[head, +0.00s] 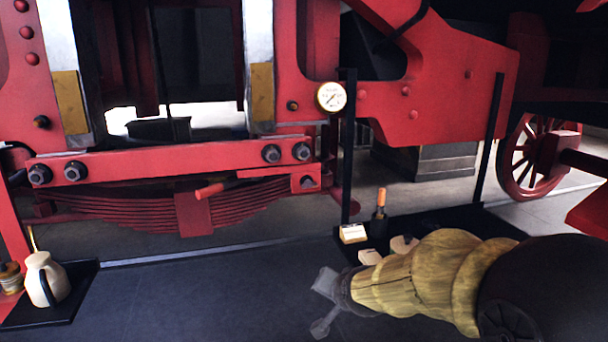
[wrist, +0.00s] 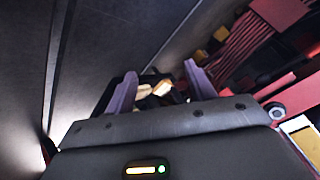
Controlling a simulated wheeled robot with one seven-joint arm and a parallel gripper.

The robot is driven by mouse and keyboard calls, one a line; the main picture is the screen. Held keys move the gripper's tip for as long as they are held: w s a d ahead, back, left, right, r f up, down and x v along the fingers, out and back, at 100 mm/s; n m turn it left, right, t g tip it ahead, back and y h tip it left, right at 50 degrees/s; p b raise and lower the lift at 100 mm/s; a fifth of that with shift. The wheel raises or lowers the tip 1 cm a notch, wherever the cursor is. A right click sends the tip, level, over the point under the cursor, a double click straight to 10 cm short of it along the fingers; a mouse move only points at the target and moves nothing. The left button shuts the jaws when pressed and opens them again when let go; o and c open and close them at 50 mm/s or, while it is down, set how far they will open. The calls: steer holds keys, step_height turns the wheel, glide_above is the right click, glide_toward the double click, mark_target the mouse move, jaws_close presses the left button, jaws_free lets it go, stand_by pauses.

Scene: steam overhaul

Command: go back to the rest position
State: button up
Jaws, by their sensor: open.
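My gripper (head: 323,303) hangs low at the lower middle of the head view, at the end of my yellow-brown sleeved arm. Its two fingers are spread with nothing between them. In the wrist view the two fingers (wrist: 160,74) stand apart. Pale blocks on a dark surface show beyond the gap. In the head view, pale blocks (head: 404,244) lie on a black mat (head: 463,215) just behind my arm, which hides part of the mat.
A black post with a round gauge (head: 330,97), a white card (head: 353,233) and an orange-handled tool (head: 380,203) stand behind my arm. A cream jug (head: 46,279) is on a black tray (head: 77,300) at left. The red locomotive frame (head: 190,160) spans the back. Floor left of my gripper is clear.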

steer(key=s+d+f+n+g+h, duration=0.1)
steer(key=s+d+f+n+g, duration=0.15)
steer(key=s+d+f, duration=0.45)
steer(key=s+d+f+n+g+h, duration=0.1)
steer(key=s+d+f+n+g, duration=0.2)
steer(key=s, duration=0.8)
step_height(320, 180, up, 15)
steer(key=g+p, duration=0.1)
steer(key=p, duration=1.4)
steer(key=shift+s+a+r+m+p, duration=0.2)
steer(key=shift+s+a+m+p, duration=0.15)
steer(key=shift+s+a, duration=0.1)
